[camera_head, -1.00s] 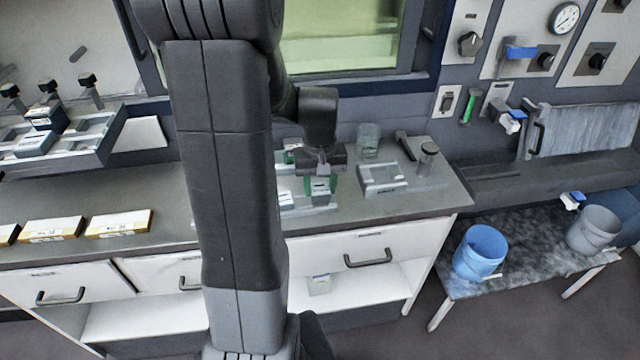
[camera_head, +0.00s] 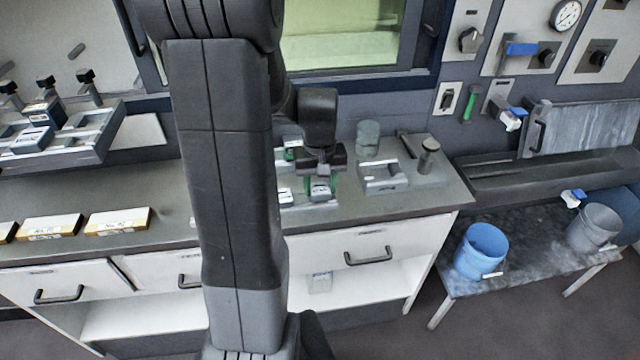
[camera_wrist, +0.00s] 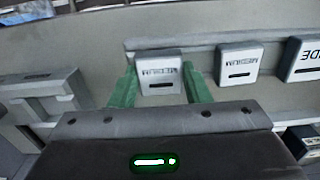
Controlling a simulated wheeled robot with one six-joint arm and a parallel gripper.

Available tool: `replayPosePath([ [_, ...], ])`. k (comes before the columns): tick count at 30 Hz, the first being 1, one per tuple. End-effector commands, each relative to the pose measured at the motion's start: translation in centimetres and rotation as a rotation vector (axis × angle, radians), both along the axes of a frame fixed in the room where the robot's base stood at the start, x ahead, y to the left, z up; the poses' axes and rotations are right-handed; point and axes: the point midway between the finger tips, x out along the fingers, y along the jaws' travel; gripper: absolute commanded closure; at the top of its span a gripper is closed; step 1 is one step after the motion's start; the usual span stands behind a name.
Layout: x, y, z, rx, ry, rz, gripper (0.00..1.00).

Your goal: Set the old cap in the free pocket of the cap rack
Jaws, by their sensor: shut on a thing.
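My gripper (camera_head: 321,187) has green fingers and is shut on a small pale grey cap (camera_head: 320,192) marked MEDIUM. The same cap (camera_wrist: 158,72) sits between the green fingertips in the wrist view. The cap is at the cap rack (camera_head: 318,206), a low pale tray on the counter. Whether it rests in a pocket or hangs just above one cannot be told. A second MEDIUM cap (camera_wrist: 238,63) and a cap with a partly cut-off label ending in IDE (camera_wrist: 304,60) stand in a row to the right in the wrist view. My arm hides the rack's left part.
Right of the rack are a grey open fixture (camera_head: 384,178), a glass jar (camera_head: 368,138) and a small cylinder with a dark top (camera_head: 428,156). Labelled boxes (camera_head: 116,221) lie on the left counter. A blue bucket (camera_head: 481,251) stands on the low bench at right.

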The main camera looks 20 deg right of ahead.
Motion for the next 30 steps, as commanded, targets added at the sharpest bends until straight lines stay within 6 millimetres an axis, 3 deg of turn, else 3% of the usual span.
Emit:
replayPosePath([
  [19,0.00,0.00,-1.05,0.000,0.000,0.000,0.84],
  [20,0.01,0.00,-0.99,0.000,0.000,0.000,0.53],
  [23,0.01,0.00,-0.96,0.000,0.000,0.000,0.34],
  [30,0.00,0.00,-0.97,0.000,0.000,0.000,0.32],
])
